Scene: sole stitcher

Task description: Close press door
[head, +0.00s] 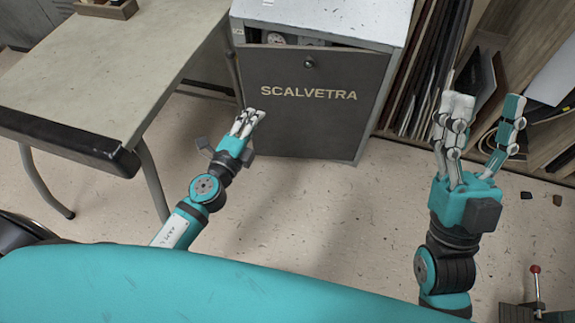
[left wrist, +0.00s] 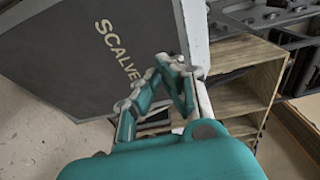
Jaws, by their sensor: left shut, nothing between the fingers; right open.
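The press door (head: 312,110) is a dark grey panel with pale SCALVETRA lettering and a round knob near its top. It stands slightly ajar on a light grey cabinet (head: 340,15), and dials show in the gap above it. My right gripper (head: 482,105) is open and empty, right of the cabinet.
A table (head: 115,65) stands at the left, close to the cabinet. A wooden shelf (head: 545,90) with upright sheets stands at the right. The floor (head: 300,195) before the door is mostly clear. A red-knobbed lever (head: 536,272) is at lower right.

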